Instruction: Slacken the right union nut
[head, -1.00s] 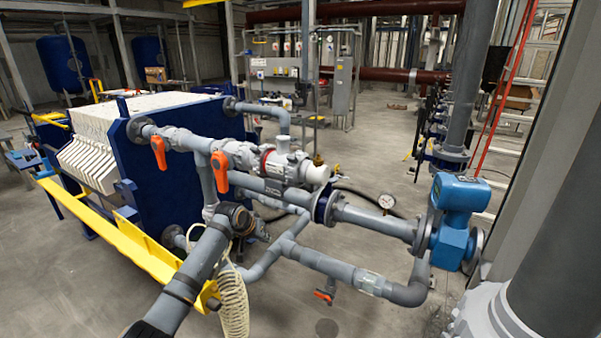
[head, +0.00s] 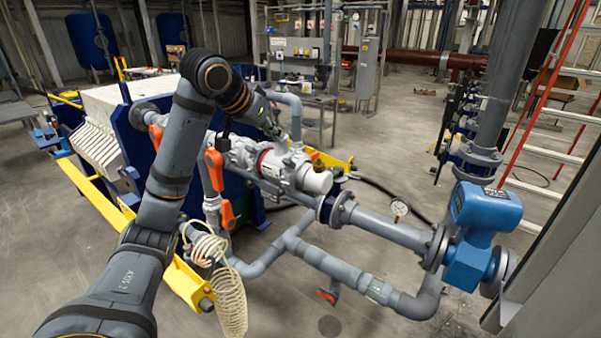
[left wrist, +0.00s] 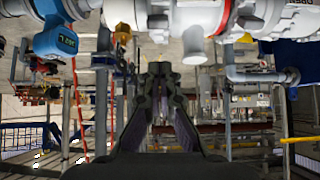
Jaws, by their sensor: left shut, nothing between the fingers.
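The grey and white union valve line (head: 258,158) runs along the upper pipe in front of the blue press plate, with a red ring and a white end cap at its right end. Its collars are small, and I cannot tell surely which is the right union nut. In the left wrist view the white fitting with the red ring (left wrist: 224,18) is at the top, above and right of the fingers. My left gripper (head: 277,132) is over this line, close to a vertical grey pipe; its fingertips (left wrist: 160,70) are together and empty. Contact is not clear. My right gripper is out of view.
Orange valve handles (head: 214,170) hang along the line. A blue flow meter (head: 484,230) and a pressure gauge (head: 399,208) are to the right. A yellow rail (head: 95,190) runs along the press. A red ladder (head: 548,95) stands far right.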

